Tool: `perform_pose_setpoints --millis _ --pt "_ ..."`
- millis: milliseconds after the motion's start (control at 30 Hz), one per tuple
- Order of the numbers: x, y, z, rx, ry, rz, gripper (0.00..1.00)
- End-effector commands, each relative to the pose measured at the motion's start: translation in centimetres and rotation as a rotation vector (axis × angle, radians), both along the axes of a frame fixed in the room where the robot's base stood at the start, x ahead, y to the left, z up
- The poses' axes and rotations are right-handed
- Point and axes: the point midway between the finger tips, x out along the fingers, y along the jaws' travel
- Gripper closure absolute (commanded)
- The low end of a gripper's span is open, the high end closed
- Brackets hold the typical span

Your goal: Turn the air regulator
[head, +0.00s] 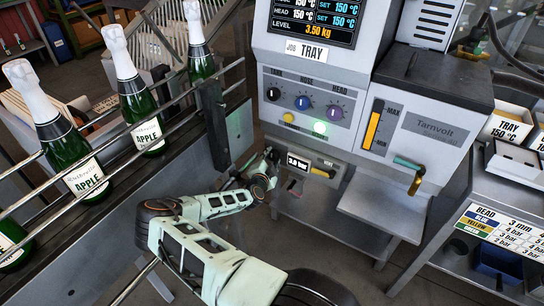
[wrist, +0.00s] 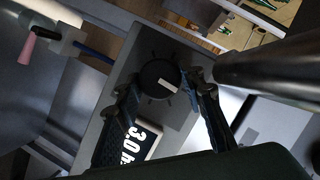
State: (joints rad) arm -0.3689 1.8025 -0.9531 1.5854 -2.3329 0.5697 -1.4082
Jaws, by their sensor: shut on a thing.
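The air regulator is a grey panel below the machine's control knobs in the head view. Its small display (head: 298,162) reads 3.0 bar there, and the display (wrist: 141,142) is partly visible, rotated, in the wrist view. Its round black knob (wrist: 156,76) has a pale pointer mark and tick marks around it. My gripper (wrist: 165,84) has one finger on each side of the knob and is shut on it. In the head view my gripper (head: 266,170) is at the panel's left end and hides the knob.
A conveyor with rails (head: 190,98) and several green bottles (head: 66,150) runs left of my arm. A bead chart (head: 500,232) listing bar values is on the right-hand bench. A pink-tipped lever (wrist: 28,46) shows in the wrist view.

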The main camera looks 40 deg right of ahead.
Motion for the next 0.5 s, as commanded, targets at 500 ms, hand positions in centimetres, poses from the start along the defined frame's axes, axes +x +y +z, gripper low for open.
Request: perform_pose_setpoints --millis 500 --pt "0.04 0.02 0.00 -0.027 0.066 0.000 0.88"
